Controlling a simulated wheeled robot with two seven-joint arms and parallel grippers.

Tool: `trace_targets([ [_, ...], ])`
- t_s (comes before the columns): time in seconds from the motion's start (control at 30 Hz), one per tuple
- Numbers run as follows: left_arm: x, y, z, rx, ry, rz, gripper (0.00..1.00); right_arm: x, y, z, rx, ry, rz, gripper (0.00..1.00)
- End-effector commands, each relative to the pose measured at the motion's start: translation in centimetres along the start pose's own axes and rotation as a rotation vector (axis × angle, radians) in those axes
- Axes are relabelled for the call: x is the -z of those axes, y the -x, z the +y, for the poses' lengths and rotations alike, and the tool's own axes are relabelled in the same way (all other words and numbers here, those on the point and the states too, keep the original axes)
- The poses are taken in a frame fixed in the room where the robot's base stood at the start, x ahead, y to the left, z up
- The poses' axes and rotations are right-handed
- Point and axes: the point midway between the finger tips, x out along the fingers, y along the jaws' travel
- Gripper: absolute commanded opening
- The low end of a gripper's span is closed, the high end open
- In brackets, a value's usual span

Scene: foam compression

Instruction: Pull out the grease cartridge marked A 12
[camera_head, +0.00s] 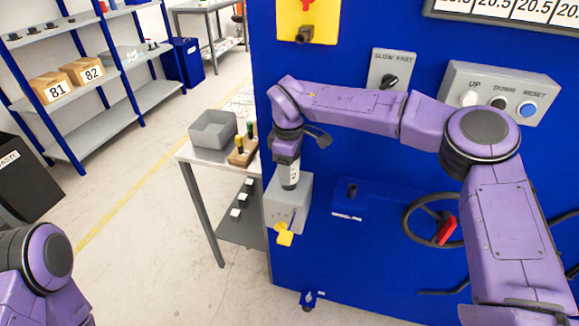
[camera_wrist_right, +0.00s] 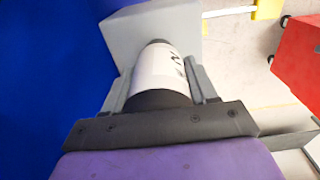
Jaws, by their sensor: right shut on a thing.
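The grease cartridge (camera_head: 294,173), white with dark ends, stands upright at the top of a grey box (camera_head: 287,207) on the blue machine's front. Its lower end is at the box top; how deep it sits I cannot tell. In the right wrist view the cartridge (camera_wrist_right: 157,70) shows a partly visible dark marking that I cannot read fully. My right gripper (camera_head: 290,170) is shut on the cartridge from above; its grey fingers (camera_wrist_right: 160,78) lie on both sides of it. Only my left arm shows at the lower left; its gripper is out of view.
A yellow lever (camera_head: 284,235) hangs at the grey box's front. Left of it a table (camera_head: 197,157) holds a grey bin (camera_head: 212,130) and a wooden block (camera_head: 243,156) with coloured cartridges. A handwheel (camera_head: 412,226) with a red handle is at right.

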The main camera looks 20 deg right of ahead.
Motion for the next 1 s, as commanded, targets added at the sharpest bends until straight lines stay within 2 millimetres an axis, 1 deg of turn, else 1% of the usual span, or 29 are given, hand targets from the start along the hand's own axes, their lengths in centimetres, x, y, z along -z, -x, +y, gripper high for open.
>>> trace_targets([
  [0.03,-0.1,-0.2,0.0,0.000,0.000,0.000,0.00,-0.3,-1.4,-0.6,0.020,0.003,-0.023,0.08],
  [0.17,0.0,0.0,0.0,0.000,0.000,0.000,0.00,-0.3,-1.1,-0.6,0.020,0.003,-0.023,0.08],
  [1.0,0.7,1.7,-0.2,0.000,0.000,0.000,0.00,-0.2,3.0,-0.1,0.009,0.000,-0.012,0.08],
])
